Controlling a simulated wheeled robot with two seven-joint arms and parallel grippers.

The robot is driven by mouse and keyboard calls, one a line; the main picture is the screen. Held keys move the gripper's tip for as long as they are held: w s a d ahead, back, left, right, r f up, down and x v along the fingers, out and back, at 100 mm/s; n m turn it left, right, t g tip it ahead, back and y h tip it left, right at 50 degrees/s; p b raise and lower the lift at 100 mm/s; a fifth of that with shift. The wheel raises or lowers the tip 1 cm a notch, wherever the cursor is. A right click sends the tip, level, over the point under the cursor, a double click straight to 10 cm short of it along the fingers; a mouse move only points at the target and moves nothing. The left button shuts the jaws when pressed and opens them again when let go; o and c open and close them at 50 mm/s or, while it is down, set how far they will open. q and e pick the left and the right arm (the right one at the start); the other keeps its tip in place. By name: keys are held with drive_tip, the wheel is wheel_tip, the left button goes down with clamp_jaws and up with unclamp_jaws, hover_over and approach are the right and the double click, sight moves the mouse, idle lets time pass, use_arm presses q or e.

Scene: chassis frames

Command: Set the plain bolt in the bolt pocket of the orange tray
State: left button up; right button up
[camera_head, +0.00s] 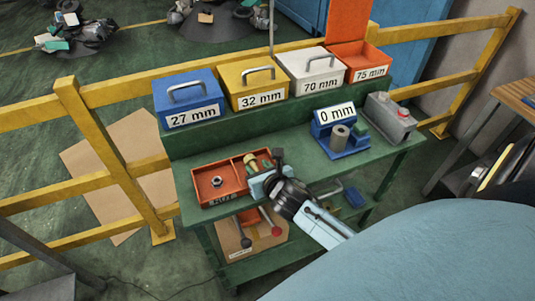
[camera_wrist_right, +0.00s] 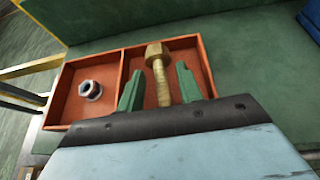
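The orange tray (camera_head: 197,192) lies on the green bench and has two pockets. A brass plain bolt (camera_head: 250,161) is over or in its right pocket; in the right wrist view the bolt (camera_wrist_right: 157,68) has its hex head toward the tray's far wall and its shank toward my gripper. I cannot tell whether it touches the floor. My right gripper (camera_wrist_right: 159,72) has its green fingers on either side of the shank, with a visible gap at each side. In the head view the right gripper (camera_head: 265,168) hides part of the right pocket. My left gripper is not in view.
A steel nut (camera_wrist_right: 90,90) sits in the tray's left pocket. Blue (camera_head: 188,98), yellow (camera_head: 257,88), white (camera_head: 312,71) and orange (camera_head: 358,60) labelled boxes line the raised shelf behind. A blue "0 mm" fixture (camera_head: 342,140) holding a grey cylinder stands to the right.

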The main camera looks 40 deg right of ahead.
drive_tip(key=p+v, duration=0.1)
drive_tip(key=v, duration=1)
drive_tip(key=shift+f, duration=0.1)
drive_tip(key=s+f+m+g, duration=0.2)
drive_tip(key=s+f+m, duration=0.25)
drive_tip(key=f, duration=0.45)
drive_tip(key=s+f+m+g+y, duration=0.1)
drive_tip(key=s+f+m+g, duration=0.15)
drive_tip(key=f+m, duration=0.5)
drive_tip(key=s+f+m+g, duration=0.2)
drive_tip(key=s+f+m, duration=0.15)
drive_tip(key=f, duration=0.75)
drive_tip(key=s+f+m+g, duration=0.1)
drive_tip(key=s+f+m, duration=0.3)
drive_tip(key=s, duration=0.3)
drive_tip(key=s+a+f+m+g, duration=0.1)
drive_tip(key=s+f+m+g, duration=0.1)
drive_tip(key=s+f+m, duration=0.3)
drive_tip(key=s+a+f+m+g+y, duration=0.1)
drive_tip(key=s+f+m+g, duration=0.1)
drive_tip(key=s+f+m, duration=0.2)
drive_tip(key=s+m, duration=0.3)
drive_tip(key=s, duration=0.3)
drive_tip(key=shift+f, duration=0.15)
drive_tip(key=shift+s, duration=0.1)
